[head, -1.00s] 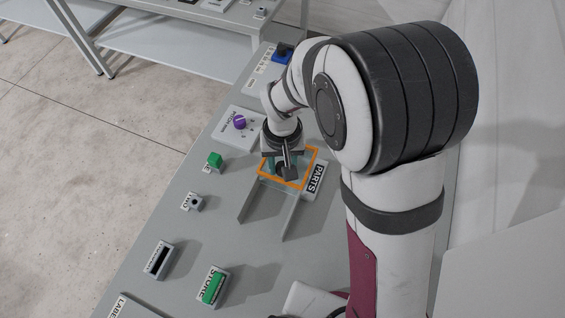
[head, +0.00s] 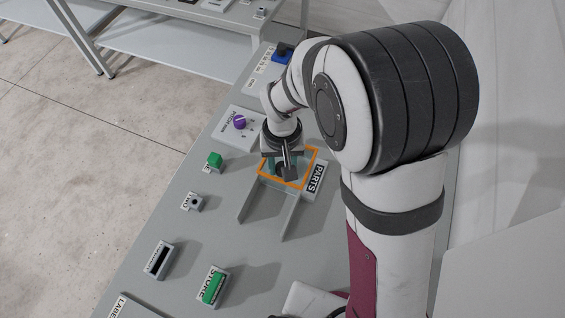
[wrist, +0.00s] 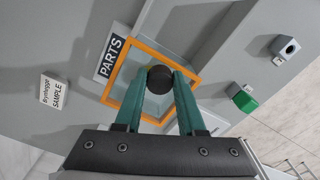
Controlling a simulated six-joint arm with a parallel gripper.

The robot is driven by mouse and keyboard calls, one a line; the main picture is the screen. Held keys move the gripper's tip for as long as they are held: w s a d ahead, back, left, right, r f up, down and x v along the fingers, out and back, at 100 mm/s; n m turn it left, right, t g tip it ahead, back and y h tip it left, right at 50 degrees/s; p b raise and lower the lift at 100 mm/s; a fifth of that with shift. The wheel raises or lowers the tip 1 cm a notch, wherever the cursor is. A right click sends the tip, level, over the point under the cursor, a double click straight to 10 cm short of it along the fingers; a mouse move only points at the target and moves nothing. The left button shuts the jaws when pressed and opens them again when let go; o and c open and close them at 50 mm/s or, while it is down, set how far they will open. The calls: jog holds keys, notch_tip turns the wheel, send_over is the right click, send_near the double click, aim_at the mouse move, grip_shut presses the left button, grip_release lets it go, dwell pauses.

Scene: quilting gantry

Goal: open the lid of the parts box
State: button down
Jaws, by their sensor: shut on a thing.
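My gripper (head: 282,170) is over the lid. In the wrist view its two green fingers (wrist: 160,84) are shut on the knob, one on each side. The lid lies over the box, which the arm and gripper partly hide in the head view.
Two parallel grey rails (head: 288,218) run from the box toward the lower left, with clear bench between them. A purple knob (head: 240,122), a green block (head: 215,160), a small grey socket (head: 195,203) and a green STORE unit (head: 212,287) stand nearby.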

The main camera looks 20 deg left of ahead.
jog(key=s, duration=0.9)
jog(key=shift+s+a, duration=0.1)
jog(key=c, duration=0.5)
grip_release()
notch_tip(320, 180, up, 16)
jog(key=shift+d, duration=0.2)
